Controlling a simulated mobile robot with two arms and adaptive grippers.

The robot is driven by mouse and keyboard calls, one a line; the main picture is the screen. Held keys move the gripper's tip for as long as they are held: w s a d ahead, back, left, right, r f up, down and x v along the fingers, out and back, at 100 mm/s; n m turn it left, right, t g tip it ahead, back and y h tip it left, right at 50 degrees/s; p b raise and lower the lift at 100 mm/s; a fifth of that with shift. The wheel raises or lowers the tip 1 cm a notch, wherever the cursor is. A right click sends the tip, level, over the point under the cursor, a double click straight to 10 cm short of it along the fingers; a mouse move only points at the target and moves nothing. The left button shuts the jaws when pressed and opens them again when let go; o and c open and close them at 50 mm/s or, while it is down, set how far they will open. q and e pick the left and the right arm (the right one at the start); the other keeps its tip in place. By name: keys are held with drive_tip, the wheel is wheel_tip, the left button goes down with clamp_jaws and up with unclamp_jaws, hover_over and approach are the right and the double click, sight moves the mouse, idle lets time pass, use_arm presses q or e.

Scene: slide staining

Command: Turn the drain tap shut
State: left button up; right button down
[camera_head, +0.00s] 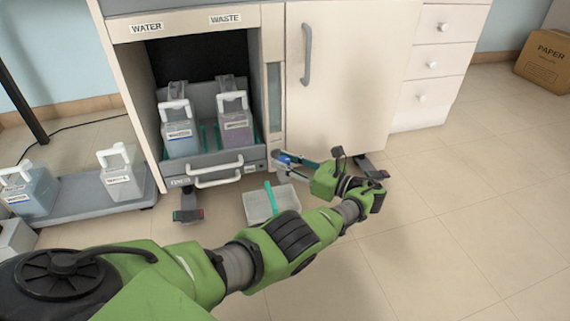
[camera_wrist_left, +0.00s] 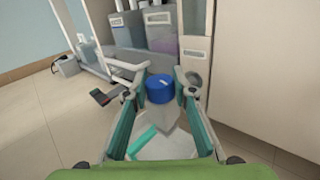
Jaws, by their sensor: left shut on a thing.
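The drain tap has a round blue knob (camera_wrist_left: 159,89), low at the front of the cabinet. In the head view a small blue part of it (camera_head: 281,158) shows at the cabinet's lower right corner. My left gripper (camera_head: 286,164) reaches it from the right. In the left wrist view its two fingers (camera_wrist_left: 161,84) stand on either side of the knob, shut on it. The tap's body is mostly hidden, and I cannot tell how far it is turned. My right gripper is in neither view.
A shallow grey tray (camera_head: 258,207) with a teal strip lies on the floor below. Two canisters, one blue (camera_head: 181,138) and one purple (camera_head: 236,128), stand in the open cabinet bay. A drawer handle (camera_head: 218,182) juts out left of the tap. Open floor lies to the right.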

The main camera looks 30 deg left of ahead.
sight(284, 159)
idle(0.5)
use_arm(q)
drive_tip(key=o, duration=1.1)
drive_tip(key=shift+a, duration=0.1)
drive_tip(key=shift+r, duration=4.95)
